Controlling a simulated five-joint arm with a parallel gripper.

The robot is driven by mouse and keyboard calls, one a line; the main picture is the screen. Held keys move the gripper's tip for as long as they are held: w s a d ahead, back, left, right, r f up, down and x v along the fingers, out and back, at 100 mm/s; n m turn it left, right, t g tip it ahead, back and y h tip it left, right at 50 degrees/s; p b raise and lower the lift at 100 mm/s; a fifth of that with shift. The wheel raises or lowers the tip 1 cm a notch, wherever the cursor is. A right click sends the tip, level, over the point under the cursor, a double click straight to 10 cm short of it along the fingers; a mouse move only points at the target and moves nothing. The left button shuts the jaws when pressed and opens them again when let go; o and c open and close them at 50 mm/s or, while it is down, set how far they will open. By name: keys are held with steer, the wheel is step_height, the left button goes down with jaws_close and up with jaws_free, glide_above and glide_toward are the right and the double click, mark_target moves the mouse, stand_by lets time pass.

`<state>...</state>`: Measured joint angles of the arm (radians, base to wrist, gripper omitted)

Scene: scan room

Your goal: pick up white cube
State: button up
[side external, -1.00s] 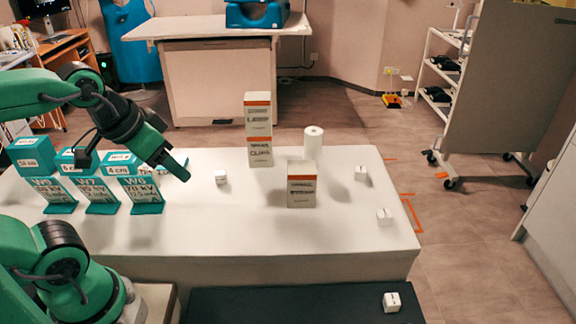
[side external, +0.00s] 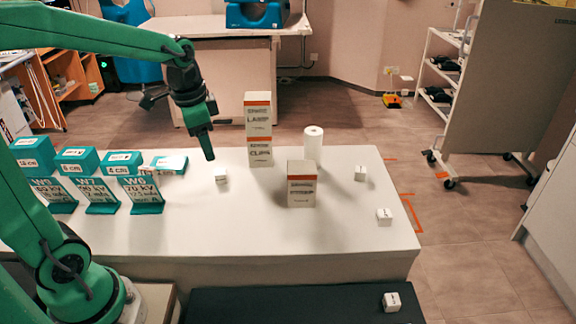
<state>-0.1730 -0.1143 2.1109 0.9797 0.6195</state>
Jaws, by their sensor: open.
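Several small white cubes with dark marks show in the side external view. One white cube (side external: 221,176) sits on the white table left of the boxes. Two more are at the table's right side, one farther back (side external: 361,173) and one nearer (side external: 384,216). Another white cube (side external: 391,302) lies on the dark surface in front. The frames do not tell which one the task means. My gripper (side external: 208,153) is open and empty, pointing down above and slightly left of the left cube, apart from it. The gap between its fingers is hard to make out from this side.
Two stacked boxes (side external: 259,130), a single box (side external: 301,184) and a white roll (side external: 313,144) stand mid-table. Teal blocks and labelled stands (side external: 140,190) fill the table's left. The front middle of the white table (side external: 240,230) is clear.

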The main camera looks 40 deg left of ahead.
mark_target(219, 172)
steer(key=w+a+f+m, duration=0.1)
steer(key=f, duration=0.1)
steer(key=w+a+f+g, duration=0.1)
steer(key=w+a, duration=0.1)
steer(key=w+a+f+m+g, duration=0.1)
steer(key=w+f, duration=0.1)
steer(key=shift+a+f+m, duration=0.25)
steer(key=shift+f+m, duration=0.05)
steer(key=shift+f, duration=3.95)
steer(key=c, duration=1)
steer(key=shift+r, duration=0.15)
steer(key=shift+c, duration=0.2)
steer(key=shift+r, duration=0.55)
steer(key=r, duration=0.3)
steer(key=shift+d+r, duration=0.1)
steer(key=shift+d, duration=0.15)
steer(key=s+d+r, duration=0.3)
steer(key=d+r, duration=0.3)
steer(key=d, duration=0.4)
steer(key=shift+s+d+r, duration=0.15)
steer(key=shift+d+r, duration=0.1)
steer(key=shift+d, duration=0.1)
